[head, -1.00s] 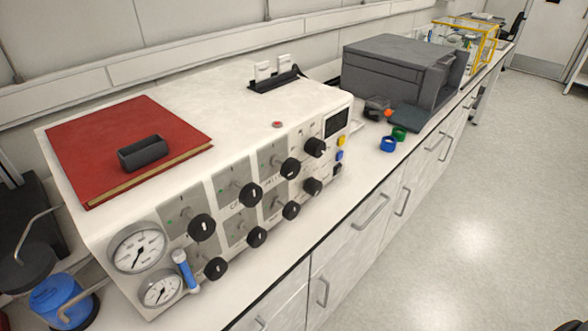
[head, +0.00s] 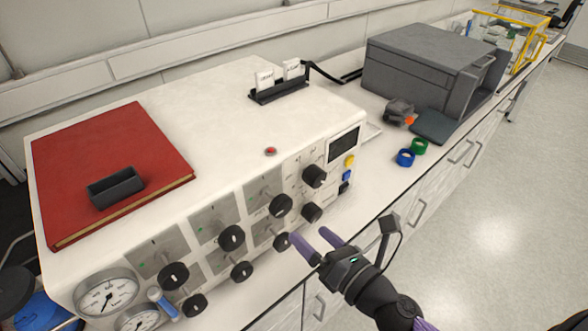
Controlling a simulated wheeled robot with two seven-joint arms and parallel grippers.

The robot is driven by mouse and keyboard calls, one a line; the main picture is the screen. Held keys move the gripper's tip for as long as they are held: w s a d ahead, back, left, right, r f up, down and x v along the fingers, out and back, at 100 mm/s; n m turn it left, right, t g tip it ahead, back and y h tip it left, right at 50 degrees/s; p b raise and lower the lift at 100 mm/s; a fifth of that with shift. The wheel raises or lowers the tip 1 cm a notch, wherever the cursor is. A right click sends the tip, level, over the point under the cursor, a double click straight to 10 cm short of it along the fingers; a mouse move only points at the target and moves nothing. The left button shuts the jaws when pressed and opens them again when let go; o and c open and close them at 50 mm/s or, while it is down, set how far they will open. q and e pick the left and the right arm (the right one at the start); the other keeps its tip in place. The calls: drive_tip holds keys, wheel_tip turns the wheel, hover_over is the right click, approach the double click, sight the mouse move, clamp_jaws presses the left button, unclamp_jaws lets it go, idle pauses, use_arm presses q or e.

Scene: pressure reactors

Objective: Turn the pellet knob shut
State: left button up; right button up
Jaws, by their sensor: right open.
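The white reactor control box (head: 225,130) stands on the bench. Its front carries several round black knobs in two rows, such as an upper knob (head: 280,205), a lower knob (head: 241,271) and a knob at the right (head: 314,176). Labels are too small to read, so I cannot tell which is the pellet knob. My right gripper (head: 312,243) has its purple fingers apart and empty, in front of the lower right knobs. One finger overlaps the edge of a lower knob (head: 282,241); contact is unclear. My left gripper is not in view.
A red book (head: 100,165) with a dark tray (head: 115,187) lies on the box. Gauges (head: 107,294) and a blue-handled valve (head: 162,302) are at lower left. A grey machine (head: 425,65), blue ring (head: 405,158) and green ring (head: 420,146) stand right on the bench.

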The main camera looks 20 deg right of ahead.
sight(285, 208)
drive_tip(key=shift+w+a+r+n+y+p, duration=0.25)
drive_tip(key=shift+w+r+n, duration=0.2)
drive_tip(key=shift+r, duration=0.2)
drive_tip(key=shift+w+a+r+n+y+p, duration=0.2)
drive_tip(key=shift+w+r+n, duration=0.1)
drive_tip(key=shift+r+n, duration=0.25)
drive_tip(key=p+x, duration=0.1)
drive_tip(key=x, duration=0.6)
drive_tip(key=shift+f, duration=0.1)
drive_tip(key=shift+w+a, duration=0.35)
drive_tip(key=shift+w, duration=0.2)
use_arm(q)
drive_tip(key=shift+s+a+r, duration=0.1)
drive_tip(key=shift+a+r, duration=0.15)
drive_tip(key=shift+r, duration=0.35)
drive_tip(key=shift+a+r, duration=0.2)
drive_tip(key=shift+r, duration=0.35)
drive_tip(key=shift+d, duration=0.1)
